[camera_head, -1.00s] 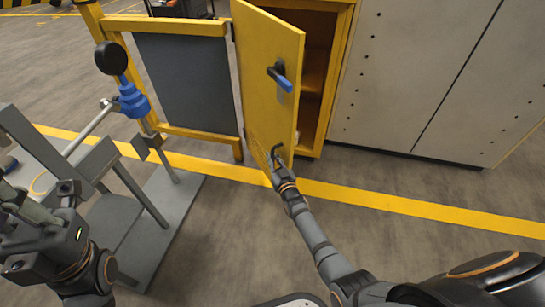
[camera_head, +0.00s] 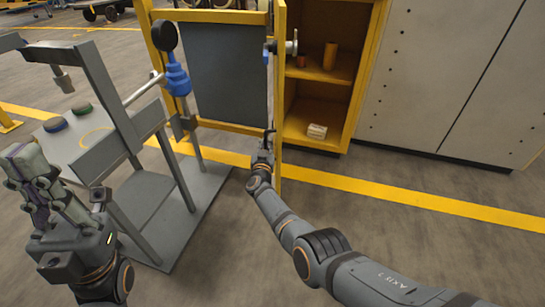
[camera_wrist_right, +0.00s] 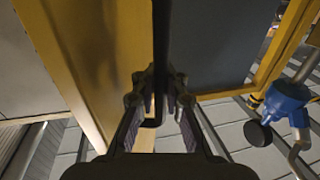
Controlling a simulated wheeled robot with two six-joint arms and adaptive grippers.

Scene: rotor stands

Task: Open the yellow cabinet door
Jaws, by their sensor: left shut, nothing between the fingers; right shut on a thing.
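The yellow cabinet door (camera_head: 279,110) stands swung wide open and shows nearly edge-on in the head view. My right gripper (camera_head: 266,140) is low at the door's outer side, shut on a dark part there; the fingers hide the exact contact. The wrist view shows the right fingers (camera_wrist_right: 160,85) closed beside the yellow door face (camera_wrist_right: 95,65). My left gripper (camera_head: 30,180) is shut and empty at the far left.
Shelves hold an orange cylinder (camera_head: 330,56) and a pale block (camera_head: 317,131). A yellow-framed dark panel (camera_head: 230,75) stands left of the door. A grey stand (camera_head: 105,95) and a blue valve-like fixture (camera_head: 178,80) are left of that.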

